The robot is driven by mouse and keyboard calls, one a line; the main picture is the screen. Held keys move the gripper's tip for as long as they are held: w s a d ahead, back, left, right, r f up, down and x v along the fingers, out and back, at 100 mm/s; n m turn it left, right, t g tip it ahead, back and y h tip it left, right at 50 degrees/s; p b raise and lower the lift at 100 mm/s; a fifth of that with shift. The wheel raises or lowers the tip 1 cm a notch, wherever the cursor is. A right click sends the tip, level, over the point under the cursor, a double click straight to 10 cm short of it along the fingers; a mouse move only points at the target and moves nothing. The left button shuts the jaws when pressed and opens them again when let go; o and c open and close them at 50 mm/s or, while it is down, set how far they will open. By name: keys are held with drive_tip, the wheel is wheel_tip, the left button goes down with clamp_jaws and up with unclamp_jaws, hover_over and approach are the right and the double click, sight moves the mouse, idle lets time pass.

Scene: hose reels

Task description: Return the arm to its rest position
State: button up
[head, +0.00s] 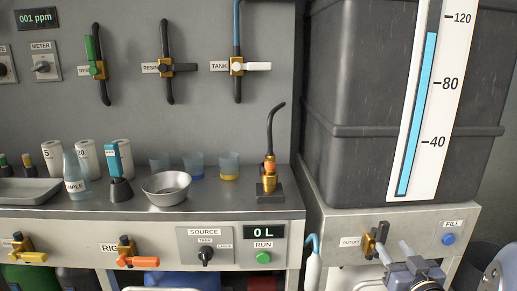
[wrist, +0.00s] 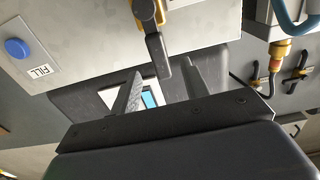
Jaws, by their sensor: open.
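My gripper (head: 395,248) is at the lower right of the head view, in front of the grey cabinet under the tank. Its two grey fingers are apart and hold nothing. The outlet valve (head: 376,240), brass with a black handle, is just beyond the fingertips. In the wrist view my gripper (wrist: 165,70) shows its spread fingers, with the black valve handle (wrist: 158,55) in line with the gap. The frames do not show clearly how far the handle is from the fingers. Much of my arm is out of view.
A blue FILL button (head: 448,239) is right of the valve. The dark tank (head: 365,70) with its level gauge (head: 430,100) stands above. The bench at left carries a metal bowl (head: 166,188), a bottle (head: 75,175) and a brass hose fitting (head: 269,180).

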sight(387, 234)
drive_tip(key=s, duration=0.4)
drive_tip(key=w+b, duration=0.2)
drive_tip(key=w, duration=0.9)
drive_tip(key=shift+a, duration=0.15)
drive_tip(key=shift+s+d+m, duration=0.1)
drive_tip(key=shift+d+m, duration=0.15)
drive_tip(key=shift+m, duration=0.25)
drive_tip(key=shift+d+m+p, duration=0.4)
drive_tip(key=shift+d+m, duration=0.05)
drive_tip(key=shift+m, duration=0.25)
drive_tip(key=shift+f, duration=0.1)
